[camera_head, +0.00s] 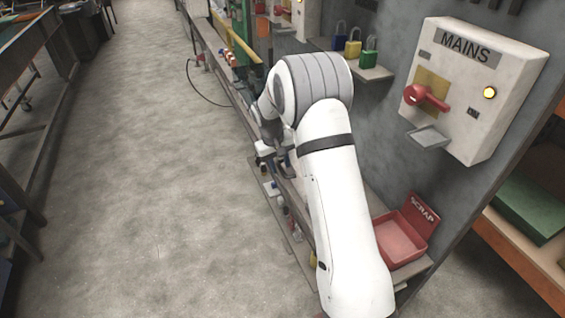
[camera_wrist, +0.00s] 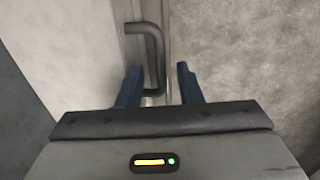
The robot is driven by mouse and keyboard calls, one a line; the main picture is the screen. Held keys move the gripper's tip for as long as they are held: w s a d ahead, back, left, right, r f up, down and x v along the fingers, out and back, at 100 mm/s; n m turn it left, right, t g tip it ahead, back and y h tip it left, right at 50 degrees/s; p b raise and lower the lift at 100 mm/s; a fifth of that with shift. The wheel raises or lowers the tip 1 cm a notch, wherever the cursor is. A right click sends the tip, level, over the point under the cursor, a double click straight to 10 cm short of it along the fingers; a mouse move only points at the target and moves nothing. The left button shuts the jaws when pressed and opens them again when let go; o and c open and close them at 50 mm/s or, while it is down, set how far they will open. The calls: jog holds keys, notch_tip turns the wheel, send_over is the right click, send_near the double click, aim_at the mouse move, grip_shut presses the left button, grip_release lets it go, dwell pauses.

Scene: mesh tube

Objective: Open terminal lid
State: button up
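In the wrist view, my gripper (camera_wrist: 159,80) has its two dark blue fingers apart. A dark, bent, rod-like piece (camera_wrist: 155,42) reaches in between the fingertips, closer to the left finger, with a gap to the right one. I cannot tell whether it touches the left finger. Behind it is a pale surface with a narrow upright strip. I cannot make out a terminal lid for certain in either view.
A MAINS box (camera_head: 476,88) with a red switch handle (camera_head: 428,97) and lit yellow lamp is on the grey panel at right. Padlocks (camera_head: 354,47) sit on a small shelf. A red SCRAP tray (camera_head: 398,240) stands right of my arm.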

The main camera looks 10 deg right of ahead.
jog(key=shift+c, duration=0.3)
grip_shut()
